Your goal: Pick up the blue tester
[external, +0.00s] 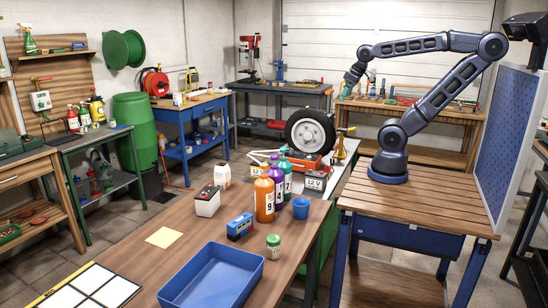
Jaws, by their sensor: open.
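The wooden table (138,257) holds a blue tray (212,277), a battery (207,201), numbered bottles (264,199), a blue cup (301,208), a small green jar (273,247) and a yellow note (164,237). Bare wood lies left of the tester. A wheel (310,133) stands behind.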

